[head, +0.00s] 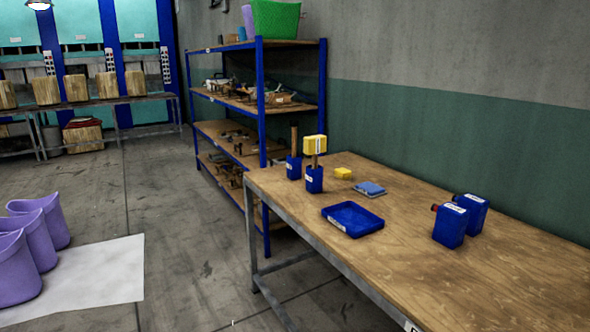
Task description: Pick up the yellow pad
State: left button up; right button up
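A small yellow pad (343,173) lies flat on the wooden table (440,270), near its far side. A larger yellow block (315,144) sits at the top of a wooden handle standing in a blue holder (314,180), left of the pad. I cannot tell what the block is. Neither of my grippers is in view.
A blue tray (353,219), a blue pad (370,188) and two blue canisters (450,225) (474,212) are on the table. Another blue holder (294,167) with a stick stands beside the first. Shelves (262,140) are behind. Purple buckets (40,230) stand at left. The floor between is clear.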

aim_at(342, 173)
jog(key=u, duration=0.85)
jog(key=i, duration=1.7)
jog(key=u, duration=0.2)
